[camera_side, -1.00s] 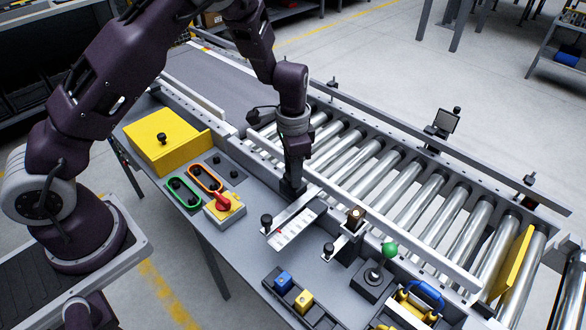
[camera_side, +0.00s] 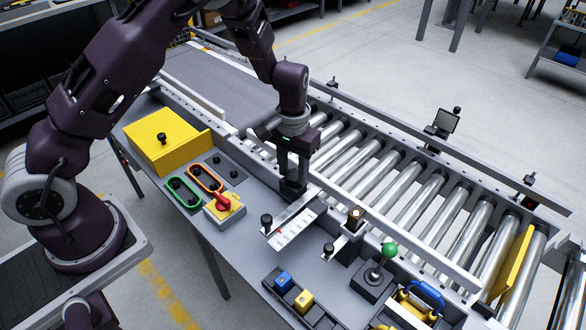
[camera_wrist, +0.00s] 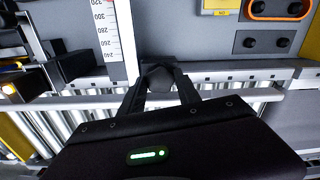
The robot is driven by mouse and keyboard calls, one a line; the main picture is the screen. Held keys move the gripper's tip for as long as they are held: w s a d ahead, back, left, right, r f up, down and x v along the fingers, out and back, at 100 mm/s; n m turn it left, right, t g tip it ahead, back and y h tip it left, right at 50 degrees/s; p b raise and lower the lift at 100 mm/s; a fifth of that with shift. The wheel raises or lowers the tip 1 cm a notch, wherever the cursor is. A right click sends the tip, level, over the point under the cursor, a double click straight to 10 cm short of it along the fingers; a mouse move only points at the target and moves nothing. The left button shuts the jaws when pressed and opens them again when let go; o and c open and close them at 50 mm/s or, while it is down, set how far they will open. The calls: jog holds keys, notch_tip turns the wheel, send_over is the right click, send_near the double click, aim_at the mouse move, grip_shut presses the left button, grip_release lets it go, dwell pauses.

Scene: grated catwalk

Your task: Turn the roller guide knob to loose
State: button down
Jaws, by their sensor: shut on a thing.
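My gripper (camera_side: 291,186) points down at the near edge of the roller bed, beside the upper end of the white scale plate (camera_side: 296,220). In the wrist view its two dark fingers (camera_wrist: 161,88) are closed on a dark round knob (camera_wrist: 161,76), which I take for the roller guide knob. The knob sits next to the numbered end of the scale (camera_wrist: 103,35). In the side view the fingers and wrist largely hide this knob. No loose or tight marking is readable, so its setting cannot be told.
A red rotary switch (camera_side: 223,202) on a yellow plate lies left of the scale. A black knob (camera_side: 266,221) stands at the scale's lower end. A sensor bracket (camera_side: 351,232) and a green-topped joystick (camera_side: 389,250) stand to the right. The guide rail (camera_side: 370,212) runs close by.

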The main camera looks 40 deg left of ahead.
aim_at(293, 174)
jog(key=n, duration=0.5)
jog(key=shift+n, duration=0.3)
jog(key=n, duration=0.5)
jog(key=shift+n, duration=0.3)
jog(key=c, duration=0.9)
grip_release()
jog(key=shift+o, duration=0.2)
notch_tip(293, 174, up, 7)
jog(key=shift+r, duration=0.1)
